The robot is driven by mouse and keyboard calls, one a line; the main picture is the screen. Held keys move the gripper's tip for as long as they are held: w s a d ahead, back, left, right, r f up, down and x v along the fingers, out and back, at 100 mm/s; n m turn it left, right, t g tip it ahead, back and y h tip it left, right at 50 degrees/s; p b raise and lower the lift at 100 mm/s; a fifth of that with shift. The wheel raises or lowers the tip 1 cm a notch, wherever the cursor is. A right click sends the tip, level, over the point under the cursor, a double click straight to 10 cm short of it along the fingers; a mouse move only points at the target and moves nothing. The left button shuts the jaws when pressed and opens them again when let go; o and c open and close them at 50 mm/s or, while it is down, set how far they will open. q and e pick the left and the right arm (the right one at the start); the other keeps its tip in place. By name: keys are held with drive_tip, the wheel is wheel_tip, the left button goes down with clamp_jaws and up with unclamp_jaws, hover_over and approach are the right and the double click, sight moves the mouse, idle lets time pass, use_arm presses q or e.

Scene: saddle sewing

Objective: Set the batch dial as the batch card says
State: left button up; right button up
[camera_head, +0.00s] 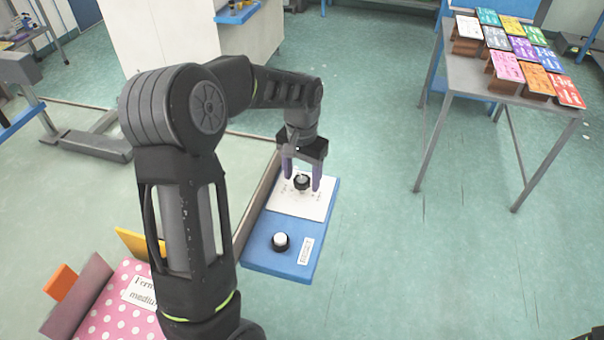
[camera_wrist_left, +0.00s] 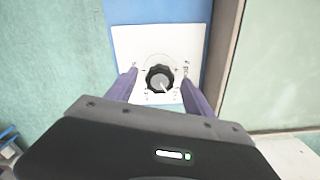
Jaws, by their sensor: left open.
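The batch dial (camera_head: 301,182) is a black knob on a white plate (camera_head: 318,207) fixed to a blue panel (camera_head: 262,250). My left gripper (camera_head: 302,187) is at the dial, with one purple finger on each side of it. In the left wrist view the dial (camera_wrist_left: 160,79) sits between the two fingertips of my left gripper (camera_wrist_left: 160,92), with gaps on both sides. I cannot tell which card is the batch card. My right gripper is not seen.
A white knob (camera_head: 281,241) and a small label (camera_head: 305,251) are on the lower panel. A grey table (camera_head: 467,78) at the right holds several coloured cards. A pink dotted piece (camera_head: 120,310) with a partly hidden label lies at lower left.

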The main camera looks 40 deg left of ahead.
use_arm(q)
drive_tip(key=shift+c, duration=0.3)
clamp_jaws()
idle(0.3)
drive_tip(key=shift+m, duration=0.3)
drive_tip(key=m+b, duration=0.1)
drive_tip(key=m, duration=1)
idle(0.5)
drive_tip(key=shift+o, duration=0.3)
unclamp_jaws()
